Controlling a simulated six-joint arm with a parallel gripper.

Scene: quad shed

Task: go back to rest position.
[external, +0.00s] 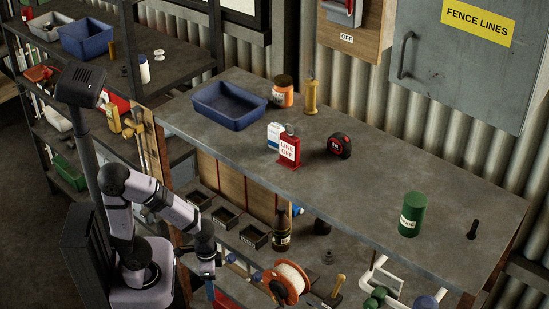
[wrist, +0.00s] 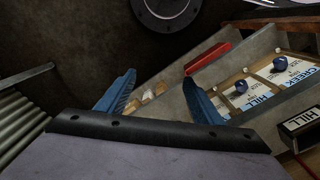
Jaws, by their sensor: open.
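My gripper (wrist: 158,98) is open in the wrist view, with its two blue fingers apart and nothing between them. In the external view my gripper (external: 211,290) hangs low at the front of the workbench, below the bench top, with its fingers pointing down. My arm is folded down beside the shelving. In the wrist view, the dark floor and a shelf edge lie beyond the fingers.
A lower shelf holds a bottle (external: 282,231) and an orange reel (external: 287,283) near my gripper. A red bar (wrist: 208,58) shows in the wrist view.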

